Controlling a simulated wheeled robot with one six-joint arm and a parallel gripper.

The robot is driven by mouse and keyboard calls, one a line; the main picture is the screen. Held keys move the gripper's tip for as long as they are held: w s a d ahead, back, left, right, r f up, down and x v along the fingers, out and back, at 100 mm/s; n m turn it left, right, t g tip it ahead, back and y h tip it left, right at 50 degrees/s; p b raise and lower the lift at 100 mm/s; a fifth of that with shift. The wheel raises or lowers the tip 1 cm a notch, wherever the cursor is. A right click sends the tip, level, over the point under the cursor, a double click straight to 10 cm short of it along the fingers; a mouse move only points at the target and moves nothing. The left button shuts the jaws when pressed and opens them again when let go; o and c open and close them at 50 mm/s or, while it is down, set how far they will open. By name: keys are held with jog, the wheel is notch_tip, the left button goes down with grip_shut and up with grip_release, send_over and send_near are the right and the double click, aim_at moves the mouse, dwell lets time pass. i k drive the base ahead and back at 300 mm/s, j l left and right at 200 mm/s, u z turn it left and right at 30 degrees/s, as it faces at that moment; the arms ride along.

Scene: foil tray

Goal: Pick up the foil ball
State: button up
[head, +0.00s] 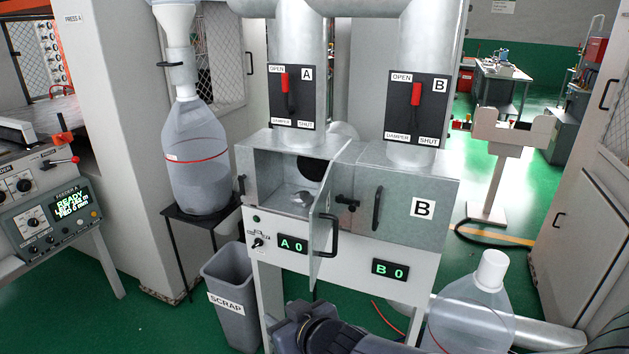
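A small crumpled silver foil ball (301,199) lies on the floor of the open left compartment of a grey metal cabinet (262,175). The compartment's hinged door (321,240) stands open toward me, with a black handle on it. Dark links of my own arm show at the bottom centre, below and in front of the cabinet. My gripper's fingers are not in view, and nothing is seen touching the foil ball.
The cabinet's right compartment, marked B (422,208), is shut. Damper levers A (291,97) and B (417,107) are on the pipes above. A scrap bin (232,295) stands left of the cabinet, and a clear jug (470,320) is at front right.

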aim_at(303, 198)
jog(key=i+j+z, duration=0.2)
jog(key=j, duration=0.15)
jog(key=i+j+z, duration=0.2)
jog(key=j, duration=0.2)
jog(key=i+j+z, duration=0.2)
jog(key=j, duration=0.2)
jog(key=j+z, duration=0.15)
jog(key=j, duration=0.3)
jog(key=i+j+z, duration=0.2)
jog(key=j, duration=0.25)
jog(key=j+z, duration=0.45)
jog(key=k+j+z, duration=0.15)
jog(key=j+z, duration=0.3)
jog(key=k+j+z, duration=0.15)
jog(key=j+z, duration=0.3)
jog(key=j, duration=0.15)
